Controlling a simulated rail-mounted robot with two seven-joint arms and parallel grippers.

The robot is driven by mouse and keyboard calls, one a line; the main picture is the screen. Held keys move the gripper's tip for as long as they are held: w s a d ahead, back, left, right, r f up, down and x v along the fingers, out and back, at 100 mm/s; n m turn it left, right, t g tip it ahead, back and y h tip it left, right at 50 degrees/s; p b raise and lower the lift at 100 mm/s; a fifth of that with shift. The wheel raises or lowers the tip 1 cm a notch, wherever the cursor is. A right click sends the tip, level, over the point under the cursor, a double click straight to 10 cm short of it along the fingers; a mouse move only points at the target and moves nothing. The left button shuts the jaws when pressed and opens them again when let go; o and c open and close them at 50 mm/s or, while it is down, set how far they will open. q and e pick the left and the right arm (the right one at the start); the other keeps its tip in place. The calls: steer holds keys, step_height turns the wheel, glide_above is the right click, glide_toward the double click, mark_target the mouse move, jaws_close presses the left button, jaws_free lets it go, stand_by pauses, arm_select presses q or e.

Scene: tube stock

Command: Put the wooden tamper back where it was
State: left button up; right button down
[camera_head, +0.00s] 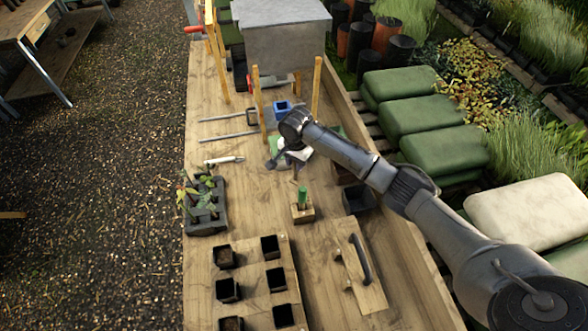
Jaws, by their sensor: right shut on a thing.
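My right gripper (297,166) comes in from the right over the middle of the bench. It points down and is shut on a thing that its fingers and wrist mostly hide. A small brown, wood-coloured bit (297,176) shows below the fingers and looks like part of the wooden tamper. I cannot make out its full shape. Just in front of the gripper is a small wooden block (303,214) with a green upright piece (303,195). My left gripper is not in view.
A wooden board with a black handle (358,262) lies at front right. Black pots (228,291) stand front left, behind them a seedling tray (207,226). A blue pot (282,111) and upright wooden stakes (258,95) stand behind the gripper. Bare bench lies left of centre.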

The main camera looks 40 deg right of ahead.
mark_target(294, 169)
steer(key=shift+w+a+f, duration=0.15)
steer(key=shift+w+f, duration=0.1)
steer(key=shift+f, duration=1.9)
steer(key=shift+f, duration=0.1)
steer(key=c, duration=0.9)
jaws_free()
steer(key=shift+o, duration=0.2)
step_height(294, 169, up, 11)
steer(key=shift+f, duration=0.1)
steer(key=shift+r, duration=0.7)
